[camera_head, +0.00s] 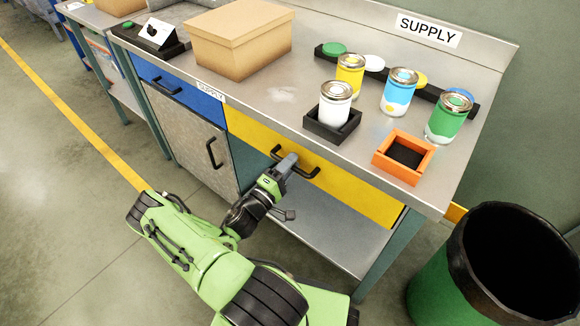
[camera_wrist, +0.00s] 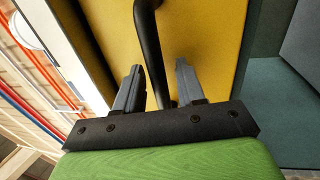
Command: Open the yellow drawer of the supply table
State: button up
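The yellow drawer (camera_head: 355,192) is in the front of the supply table (camera_head: 283,97), and its front looks flush with the table. Its black bar handle (camera_head: 312,174) is on the drawer front. My gripper (camera_head: 288,160) is at the left part of this handle. In the wrist view the yellow drawer front (camera_wrist: 212,35) fills the middle. The handle (camera_wrist: 150,50) runs between the two grey fingers of my gripper (camera_wrist: 160,68). The fingers are apart, with a visible gap between the handle and the right finger. I cannot tell whether the left finger touches it.
A blue drawer (camera_head: 192,98) and a grey cabinet door (camera_head: 187,135) are left of the yellow drawer. A lower shelf (camera_head: 330,222) lies below it. Paint cans, an orange tray (camera_head: 428,165) and a cardboard box (camera_head: 235,45) stand on top. A green bin (camera_head: 430,285) is at right.

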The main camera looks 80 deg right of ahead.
jog(key=shift+c, duration=0.5)
grip_shut()
jog(key=shift+a, duration=0.1)
